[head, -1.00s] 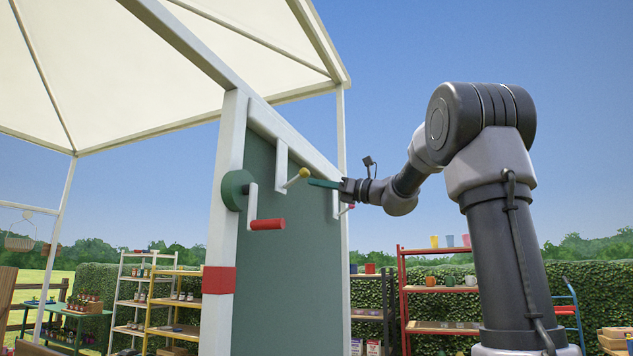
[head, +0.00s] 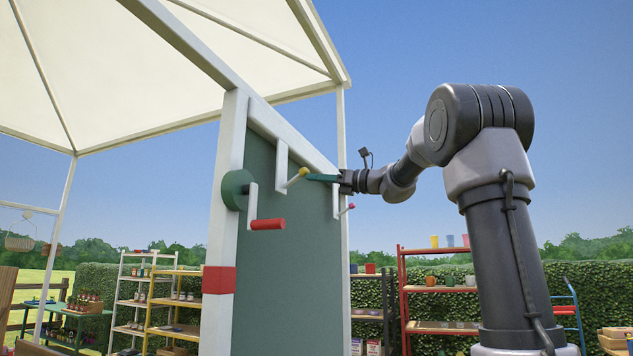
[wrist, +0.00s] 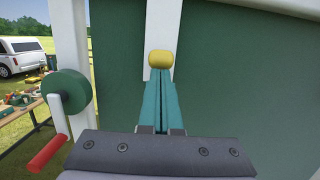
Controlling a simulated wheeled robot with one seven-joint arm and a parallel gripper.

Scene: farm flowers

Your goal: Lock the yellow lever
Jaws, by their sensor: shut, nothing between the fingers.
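The yellow lever (head: 295,178) is a thin rod with a yellow knob, on a white upright strip at the top of the green panel (head: 285,260). In the wrist view its yellow knob (wrist: 160,59) is straight ahead, just above my fingertips. My gripper (head: 310,177) has teal fingers, shut and empty, with the tips right at the knob. I cannot tell whether they touch it. In the wrist view the shut fingers (wrist: 160,85) point at the white strip (wrist: 163,25) behind the knob.
A crank with a red handle (head: 267,224) and green disc (head: 236,190) is left of the lever. A pink-tipped lever (head: 347,209) is at the right. A white post (head: 222,220) frames the panel. Shelves (head: 437,290) stand behind.

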